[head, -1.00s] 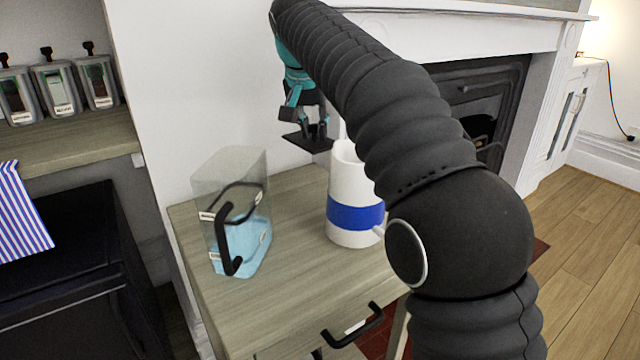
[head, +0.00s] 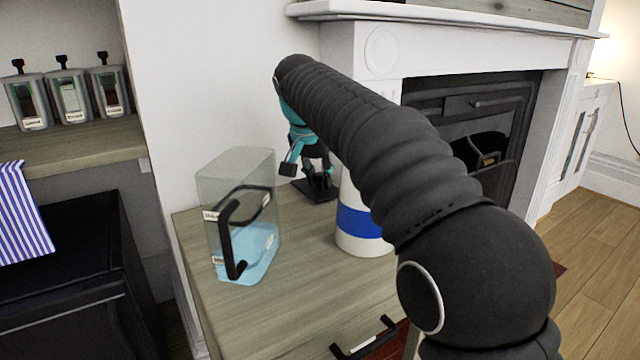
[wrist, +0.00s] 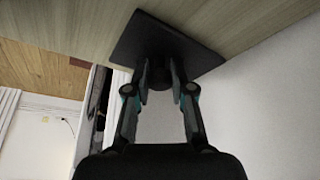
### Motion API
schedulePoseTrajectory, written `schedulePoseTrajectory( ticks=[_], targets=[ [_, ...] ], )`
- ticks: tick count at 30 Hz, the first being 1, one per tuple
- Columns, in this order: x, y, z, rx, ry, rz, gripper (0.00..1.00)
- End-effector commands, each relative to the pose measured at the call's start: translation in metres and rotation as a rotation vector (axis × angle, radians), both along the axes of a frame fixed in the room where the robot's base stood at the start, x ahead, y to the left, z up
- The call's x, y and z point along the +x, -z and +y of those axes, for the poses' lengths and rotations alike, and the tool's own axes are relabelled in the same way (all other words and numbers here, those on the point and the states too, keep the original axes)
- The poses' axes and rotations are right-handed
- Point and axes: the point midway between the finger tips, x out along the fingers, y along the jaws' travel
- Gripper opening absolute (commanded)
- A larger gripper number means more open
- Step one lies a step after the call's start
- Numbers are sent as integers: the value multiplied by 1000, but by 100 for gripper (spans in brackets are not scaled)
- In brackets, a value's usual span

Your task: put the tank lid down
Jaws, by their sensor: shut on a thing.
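The tank lid (head: 325,193) is a thin dark square plate with a round knob. It also shows in the wrist view (wrist: 196,52). My gripper (head: 317,173) is shut on the knob, its two fingers on either side of it in the wrist view (wrist: 159,78). The lid lies roughly flat at the back of the wooden cabinet top (head: 300,265), against or very close to the surface; I cannot tell if it touches. A clear tank (head: 215,190) with blue water and a black handle stands left of the lid.
A white cylinder with a blue band (head: 358,222) stands close to the lid's right, partly hidden by my arm. A white wall (head: 215,80) rises behind. The cabinet top in front of the tank and cylinder is clear. A fireplace (head: 470,120) is at the right.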

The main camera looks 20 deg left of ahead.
Motion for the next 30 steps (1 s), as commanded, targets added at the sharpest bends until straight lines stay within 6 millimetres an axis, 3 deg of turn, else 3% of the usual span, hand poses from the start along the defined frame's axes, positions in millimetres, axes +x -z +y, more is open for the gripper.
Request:
schedulePoseTrajectory(
  ticks=[12,13,15,16,25,30],
  targets=[
    [0,6,0,0,0,0,0],
    [0,6,0,0,0,0,28],
    [0,5,0,0,0,0,45],
    [0,5,0,0,0,0,48],
    [0,4,0,1,0,0,48],
    [-5,-11,1,1,0,-1,48]
  ],
)
